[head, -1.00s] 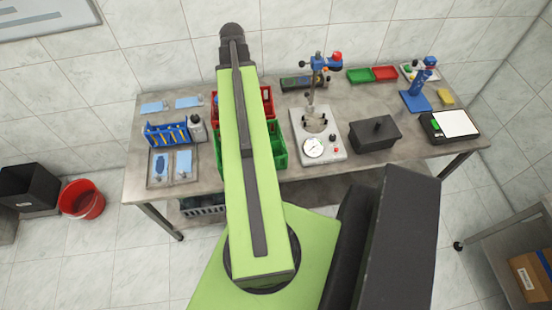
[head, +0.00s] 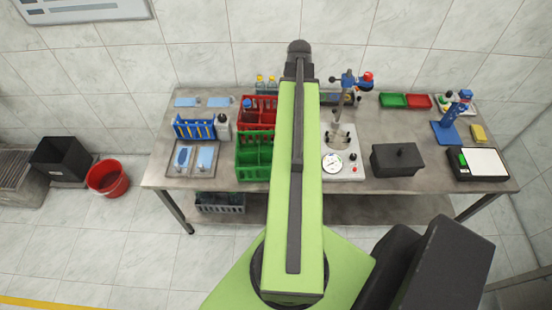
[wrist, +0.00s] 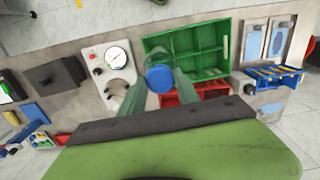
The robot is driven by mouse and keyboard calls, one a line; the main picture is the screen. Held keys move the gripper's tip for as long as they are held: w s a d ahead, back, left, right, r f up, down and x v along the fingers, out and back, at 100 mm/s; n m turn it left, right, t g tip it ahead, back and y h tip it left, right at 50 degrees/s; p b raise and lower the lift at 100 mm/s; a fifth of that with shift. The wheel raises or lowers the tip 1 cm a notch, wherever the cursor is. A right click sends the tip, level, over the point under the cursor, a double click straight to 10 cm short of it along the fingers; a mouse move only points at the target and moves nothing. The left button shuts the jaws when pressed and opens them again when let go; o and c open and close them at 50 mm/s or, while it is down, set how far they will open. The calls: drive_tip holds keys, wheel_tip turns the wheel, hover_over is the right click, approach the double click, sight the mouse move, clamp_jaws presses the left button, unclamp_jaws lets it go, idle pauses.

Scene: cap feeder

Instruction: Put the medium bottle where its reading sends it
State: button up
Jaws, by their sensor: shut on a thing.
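A bottle with a blue cap (wrist: 159,79) is held upright-looking between the fingers of my gripper (wrist: 162,82) in the wrist view; its body is mostly hidden under the cap, and its size is hard to judge. It hangs over the bench between the gauge station and the green crate. The gauge station (head: 345,171) has a round white dial (head: 332,162), also seen in the wrist view (wrist: 117,57); the reading is too small to read. The green crate (head: 251,170) and the red crate (head: 262,104) stand left of my arm. My gripper is hidden in the head view.
A black lidded box (head: 398,160) stands right of the gauge station. A blue rack (head: 194,129) and a tray with blue cards (head: 187,172) are at left. Small green (head: 393,100) and red (head: 418,101) trays lie at the back. A red bucket (head: 107,178) stands on the floor.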

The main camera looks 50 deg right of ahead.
wheel_tip(320, 180, down, 18)
drive_tip(key=b, duration=1.8)
drive_tip(key=shift+s+d+f, duration=0.1)
drive_tip(key=shift+f, duration=0.05)
drive_tip(key=shift+r, duration=0.2)
drive_tip(key=shift+f, duration=0.15)
drive_tip(key=o, duration=1.3)
wheel_tip(320, 180, up, 12)
drive_tip(key=p, duration=1.2)
